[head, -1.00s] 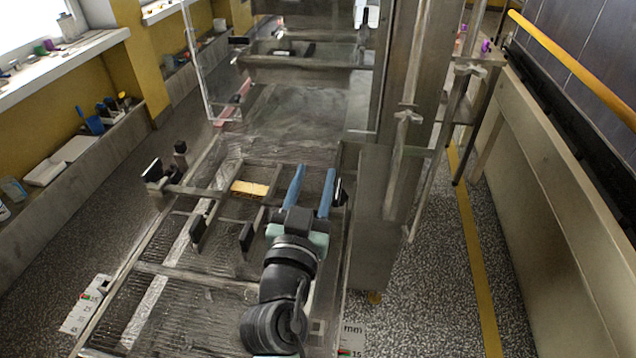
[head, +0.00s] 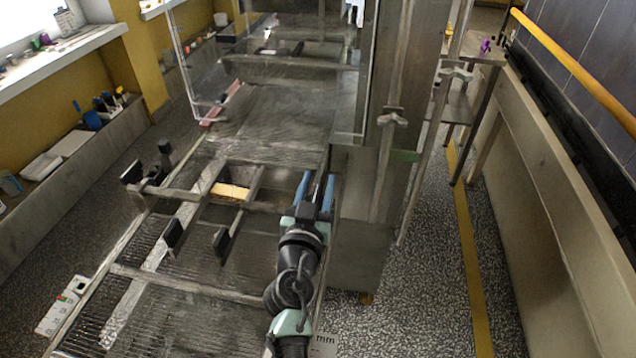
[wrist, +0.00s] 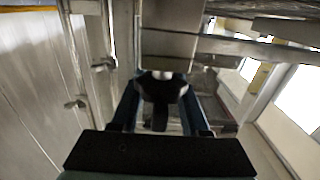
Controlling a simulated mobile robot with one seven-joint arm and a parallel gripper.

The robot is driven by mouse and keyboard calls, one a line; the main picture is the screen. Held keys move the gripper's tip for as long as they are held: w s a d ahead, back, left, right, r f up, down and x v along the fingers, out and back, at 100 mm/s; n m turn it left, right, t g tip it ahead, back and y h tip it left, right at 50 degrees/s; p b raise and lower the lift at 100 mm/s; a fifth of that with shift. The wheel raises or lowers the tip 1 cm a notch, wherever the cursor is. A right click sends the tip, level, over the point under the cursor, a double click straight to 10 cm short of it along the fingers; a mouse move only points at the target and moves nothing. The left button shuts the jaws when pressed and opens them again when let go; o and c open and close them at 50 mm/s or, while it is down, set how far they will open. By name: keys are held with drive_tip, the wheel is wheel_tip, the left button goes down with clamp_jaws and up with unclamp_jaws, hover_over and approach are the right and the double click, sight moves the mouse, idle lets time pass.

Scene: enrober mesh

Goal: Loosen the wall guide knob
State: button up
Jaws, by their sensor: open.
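My gripper (head: 316,182) has two blue fingers and reaches forward along the right side of the mesh belt, by the metal cabinet. In the wrist view its fingers are apart, with a black knob (wrist: 161,88) between them. The knob sits on a light-coloured stem below a metal block. I cannot tell whether the fingers touch it. In the head view this knob is mostly hidden by the gripper. Other black knobs or pads of the guide frame show at the left (head: 131,172) and nearer the middle (head: 172,235).
The metal guide frame (head: 180,193) lies across the mesh belt (head: 165,290), with a yellow block (head: 230,192) by it. The tall metal cabinet (head: 362,215) stands close on my gripper's right. A clear panel (head: 200,60) rises behind. Speckled floor lies right of the cabinet.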

clamp_jaws()
